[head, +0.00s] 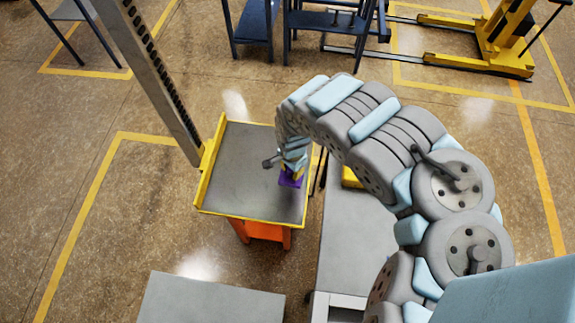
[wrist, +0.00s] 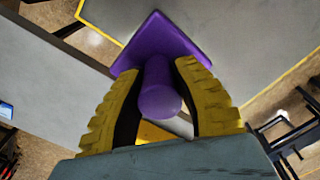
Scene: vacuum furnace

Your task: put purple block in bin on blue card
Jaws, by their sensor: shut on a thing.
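The purple block (head: 290,181) is at the end of my arm, over the right part of the yellow-edged grey cart top (head: 235,165). In the wrist view the purple block (wrist: 163,42) shows a flat square plate with a round knob. My gripper (head: 293,169) is shut on that knob, with one yellow finger on each side in the wrist view (wrist: 160,72). I cannot tell whether the block touches the cart top or hangs above it. I cannot make out a bin or a blue card in either view.
A grey table (head: 350,245) stands right of the cart, with a yellow object (head: 352,178) partly hidden by my arm. Another grey surface (head: 210,300) is at the front. A slotted metal post (head: 150,75) rises at the cart's left. The cart top's left side is bare.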

